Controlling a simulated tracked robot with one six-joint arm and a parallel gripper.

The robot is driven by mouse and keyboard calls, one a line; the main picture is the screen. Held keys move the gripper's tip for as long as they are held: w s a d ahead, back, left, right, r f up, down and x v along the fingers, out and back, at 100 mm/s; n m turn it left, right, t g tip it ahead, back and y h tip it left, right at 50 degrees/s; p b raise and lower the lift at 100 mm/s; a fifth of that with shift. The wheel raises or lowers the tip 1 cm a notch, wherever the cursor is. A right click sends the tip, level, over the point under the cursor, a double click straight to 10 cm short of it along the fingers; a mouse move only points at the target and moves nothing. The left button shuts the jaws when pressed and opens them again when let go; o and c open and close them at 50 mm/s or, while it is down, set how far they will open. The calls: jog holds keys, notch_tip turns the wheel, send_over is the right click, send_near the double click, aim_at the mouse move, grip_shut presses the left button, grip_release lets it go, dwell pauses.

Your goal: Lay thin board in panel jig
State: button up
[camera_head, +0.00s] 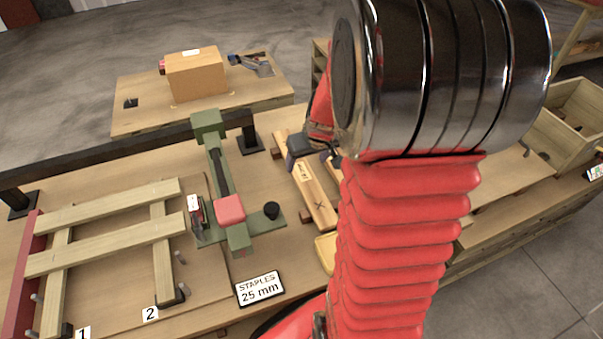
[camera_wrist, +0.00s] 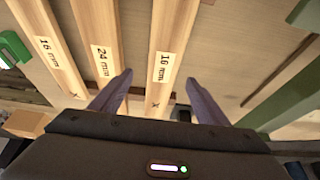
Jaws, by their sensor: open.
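Several pale boards lie side by side in the wrist view: a left 16 mm board (camera_wrist: 45,45), a 24 mm board (camera_wrist: 100,50) and a right 16 mm board (camera_wrist: 172,35). The right one has an X near its end. My gripper (camera_wrist: 159,78) is open and empty, its fingers on either side of the right 16 mm board; whether they touch it I cannot tell. In the head view my gripper (camera_head: 314,150) is over an X-marked board (camera_head: 318,203), and my arm hides the other boards. The panel jig (camera_head: 16,285) at left holds two slats (camera_head: 105,206) across two battens (camera_head: 163,262).
A green press-like tool (camera_head: 238,240) with a red pad stands between jig and boards. A staples sign (camera_head: 259,288) is at the front. A dark rail (camera_head: 110,150) runs behind the jig. A cardboard box (camera_head: 196,75) sits on a back table; a wooden bin (camera_head: 565,135) is at right.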

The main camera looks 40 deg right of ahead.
aim_at(302, 171)
jog(key=shift+f, duration=0.1)
jog(key=shift+a+x, duration=0.2)
jog(key=shift+x, duration=1.05)
jog(key=shift+a+x, duration=0.15)
jog(key=shift+x, duration=1.1)
jog(key=shift+s, duration=0.1)
jog(key=shift+c, duration=0.2)
jog(key=c, duration=1.2)
